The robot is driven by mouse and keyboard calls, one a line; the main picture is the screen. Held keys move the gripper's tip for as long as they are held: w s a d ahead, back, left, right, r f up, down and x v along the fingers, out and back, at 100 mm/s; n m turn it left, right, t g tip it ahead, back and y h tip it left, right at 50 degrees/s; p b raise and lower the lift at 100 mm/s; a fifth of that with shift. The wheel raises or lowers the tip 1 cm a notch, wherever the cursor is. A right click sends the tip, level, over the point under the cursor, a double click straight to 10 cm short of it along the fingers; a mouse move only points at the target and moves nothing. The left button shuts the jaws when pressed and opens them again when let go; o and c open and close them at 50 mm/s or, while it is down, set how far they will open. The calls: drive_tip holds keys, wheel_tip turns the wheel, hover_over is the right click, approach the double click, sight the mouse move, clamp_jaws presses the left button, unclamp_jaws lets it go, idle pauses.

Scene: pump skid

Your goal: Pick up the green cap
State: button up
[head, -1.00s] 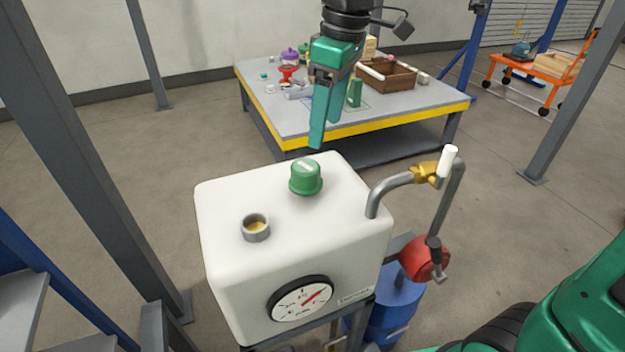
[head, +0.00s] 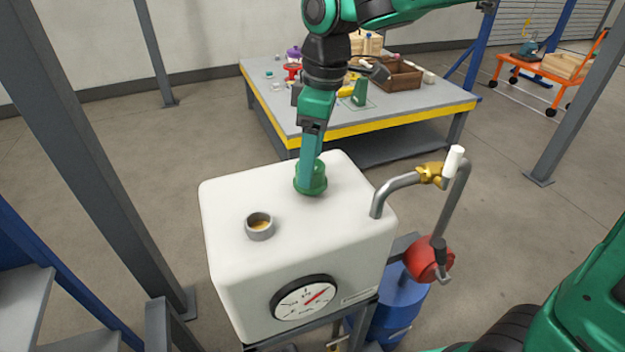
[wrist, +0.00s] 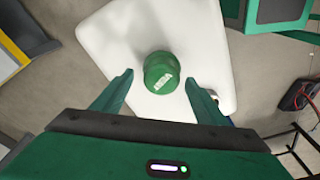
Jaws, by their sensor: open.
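The green cap (head: 320,181) sits on top of the white tank (head: 232,192), behind and to the right of the open filler neck (head: 260,227). My gripper (head: 307,184) points down at the cap, and its finger hides part of it in the head view. In the wrist view the cap (wrist: 161,73) shows between the two spread fingertips of my gripper (wrist: 159,77), with a gap on each side. My gripper is open and holds nothing. I cannot tell exactly how low the fingertips are beside the cap.
A bent pipe with a brass valve (head: 429,173) and white handle rises at the tank's right. A gauge (head: 305,299) is on the tank's front. A red part (head: 428,260) is at lower right. A workbench (head: 400,121) with several items stands behind.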

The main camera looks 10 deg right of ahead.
drive_tip(key=shift+a+f, duration=0.15)
drive_tip(key=shift+f, duration=0.95)
drive_tip(key=c, duration=1.3)
drive_tip(key=shift+r, duration=0.15)
drive_tip(key=shift+c, duration=0.2)
drive_tip(key=shift+w+r, duration=0.1)
drive_tip(key=shift+r, duration=0.45)
wheel_tip(320, 180, up, 3)
drive_tip(key=s+a+r, duration=0.4)
drive_tip(key=a+r, duration=0.2)
drive_tip(key=a, duration=0.4)
drive_tip(key=shift+s+a+r, duration=0.35)
drive_tip(key=shift+s+d+f, duration=0.15)
drive_tip(key=shift+s+f, duration=0.15)
drive_tip(key=shift+s, duration=0.5)
drive_tip(key=shift+s+d+f, duration=0.1)
drive_tip(key=shift+s+f, duration=0.25)
drive_tip(key=shift+s, duration=0.45)
drive_tip(key=shift+s+d+f, duration=0.15)
drive_tip(key=shift+s+f, duration=0.15)
drive_tip(key=shift+s, duration=0.5)
